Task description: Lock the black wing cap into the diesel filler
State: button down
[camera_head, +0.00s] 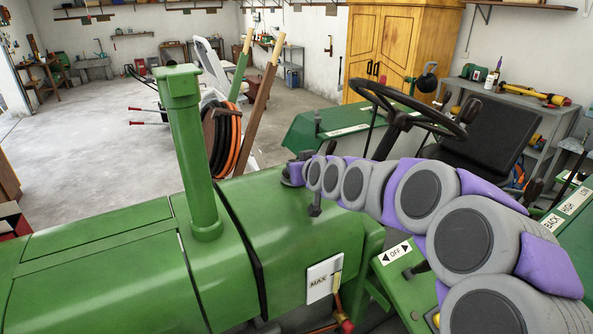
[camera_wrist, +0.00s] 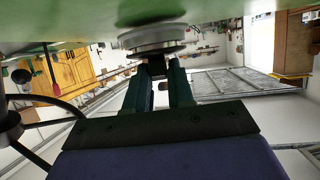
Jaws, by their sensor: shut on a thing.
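My gripper (camera_wrist: 168,75) is shut on the black wing cap (camera_wrist: 156,62), with a finger on each side of its dark wing. A round grey metal ring (camera_wrist: 152,38), which looks like the diesel filler, sits at the green hood (camera_wrist: 60,22) right beyond the cap. The cap is at the ring, but how deep it sits and whether it is locked cannot be told. In the head view my arm reaches from the right to the rear top of the hood (camera_head: 290,205). My gripper's fingers and the cap are mostly hidden there.
A green exhaust stack (camera_head: 187,150) rises from the hood on the left. The steering wheel (camera_head: 408,105) and black seat (camera_head: 478,130) lie behind my arm. Open floor (camera_head: 90,130) lies beyond the tractor.

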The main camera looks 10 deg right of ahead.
jog(key=shift+w+d+b, duration=0.1)
jog(key=shift+d+b, duration=0.05)
jog(key=shift+b, duration=0.35)
jog(key=shift+n+y+b, duration=0.3)
jog(key=shift+n+y, duration=0.1)
jog(key=shift+y, duration=0.1)
jog(key=c, duration=1.1)
grip_release()
jog(key=shift+w+d, duration=0.1)
jog(key=shift+d, duration=0.05)
jog(key=shift+o, duration=1)
jog(key=shift+r, duration=0.1)
